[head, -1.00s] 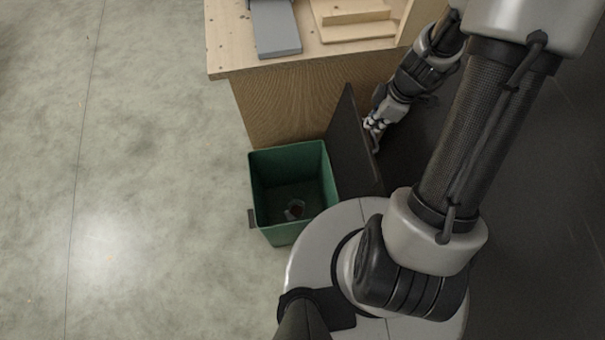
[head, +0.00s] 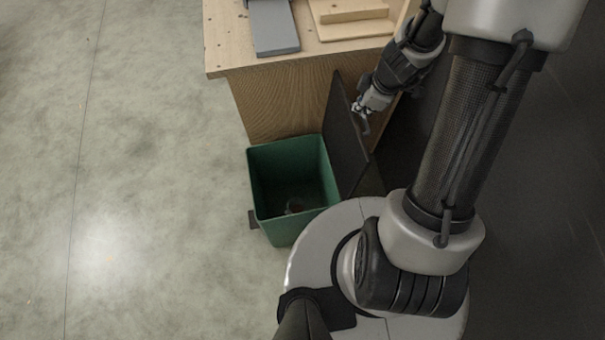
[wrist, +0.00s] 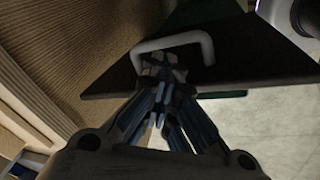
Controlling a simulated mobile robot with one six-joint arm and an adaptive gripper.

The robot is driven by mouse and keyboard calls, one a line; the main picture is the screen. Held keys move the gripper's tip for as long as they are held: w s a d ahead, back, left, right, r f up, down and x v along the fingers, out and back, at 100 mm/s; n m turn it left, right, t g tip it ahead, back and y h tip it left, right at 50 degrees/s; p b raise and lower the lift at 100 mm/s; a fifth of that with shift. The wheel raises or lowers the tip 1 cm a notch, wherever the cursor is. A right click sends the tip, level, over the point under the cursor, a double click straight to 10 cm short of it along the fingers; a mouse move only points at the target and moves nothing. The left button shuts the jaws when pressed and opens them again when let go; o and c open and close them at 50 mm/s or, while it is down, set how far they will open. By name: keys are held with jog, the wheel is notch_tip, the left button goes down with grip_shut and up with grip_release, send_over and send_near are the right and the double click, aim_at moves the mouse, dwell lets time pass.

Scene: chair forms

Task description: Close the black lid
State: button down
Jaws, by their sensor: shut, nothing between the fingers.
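The black lid (head: 346,141) stands open and upright along the right side of the green bin (head: 258,190). Its dark panel also fills the upper part of the wrist view (wrist: 245,50), with a pale U-shaped handle (wrist: 172,41) on it. My gripper (head: 359,118) is at the outer, right side of the lid near its upper part. In the wrist view my gripper (wrist: 166,72) is shut and empty, with its fingertips close to the handle. I cannot tell whether they touch it. The bin is open at the top.
Something small and dark (head: 295,205) lies inside the bin. A wooden workbench (head: 300,85) stands behind the bin, with a grey slab (head: 273,28) and a wooden tray (head: 350,18) on top. The concrete floor (head: 150,180) to the left is clear.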

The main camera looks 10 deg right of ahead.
jog(key=s+a+f+g, duration=0.1)
jog(key=s+a+f, duration=0.1)
jog(key=a, duration=0.4)
jog(key=s+a+f+g, duration=0.1)
jog(key=s+a+f, duration=0.1)
jog(key=a+f, duration=0.3)
jog(key=shift+a+f+y+p, duration=0.3)
jog(key=shift+a, duration=0.3)
jog(key=shift+s, duration=0.1)
notch_tip(320, 180, up, 10)
jog(key=p, duration=0.8)
